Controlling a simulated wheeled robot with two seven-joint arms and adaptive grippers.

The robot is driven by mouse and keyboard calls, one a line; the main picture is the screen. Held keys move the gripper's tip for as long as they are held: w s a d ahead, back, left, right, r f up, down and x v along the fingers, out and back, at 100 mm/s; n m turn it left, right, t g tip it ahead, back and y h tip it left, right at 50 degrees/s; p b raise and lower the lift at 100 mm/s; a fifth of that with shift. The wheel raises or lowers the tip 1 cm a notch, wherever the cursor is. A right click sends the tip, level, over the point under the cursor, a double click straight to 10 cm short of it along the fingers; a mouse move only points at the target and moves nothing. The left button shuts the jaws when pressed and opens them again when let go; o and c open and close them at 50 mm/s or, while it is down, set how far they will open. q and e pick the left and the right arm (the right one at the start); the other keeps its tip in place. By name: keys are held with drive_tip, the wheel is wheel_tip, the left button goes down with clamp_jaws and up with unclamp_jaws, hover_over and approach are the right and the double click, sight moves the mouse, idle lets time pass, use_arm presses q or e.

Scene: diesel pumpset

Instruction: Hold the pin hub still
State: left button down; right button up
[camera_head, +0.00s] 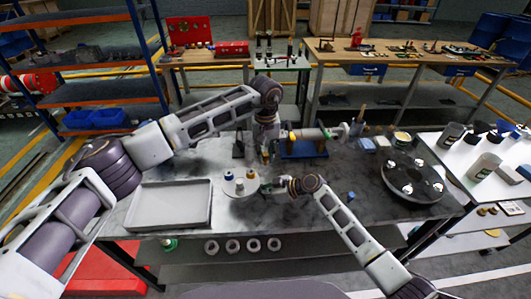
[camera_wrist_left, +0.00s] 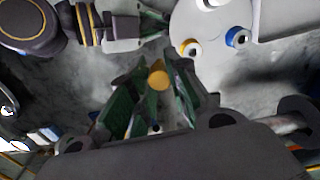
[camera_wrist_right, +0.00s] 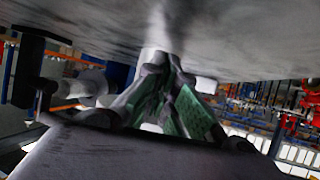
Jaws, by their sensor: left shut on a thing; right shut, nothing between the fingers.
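My left gripper (camera_head: 265,158) points down over the middle of the grey table. In the left wrist view its green-padded fingers (camera_wrist_left: 157,88) are shut on a small part with a round yellow end (camera_wrist_left: 158,80), which I take to be the pin hub; the fingers hide most of it. My right gripper (camera_head: 266,188) is low over the table, just in front of the left one, beside the white round plate (camera_head: 252,186). In the right wrist view its fingers (camera_wrist_right: 172,95) are shut and empty. It also shows in the left wrist view (camera_wrist_left: 150,25), apart from the yellow-ended part.
The plate bears a blue-topped (camera_head: 229,176) and a yellow-topped piece (camera_head: 240,187). A grey tray (camera_head: 135,222) lies left. A blue stand (camera_head: 302,153) with a horizontal shaft stands behind right. A dark round plate (camera_head: 412,180) is farther right.

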drive_tip(key=o, duration=0.4)
drive_tip(key=shift+d, duration=0.1)
drive_tip(key=shift+v, duration=5.9)
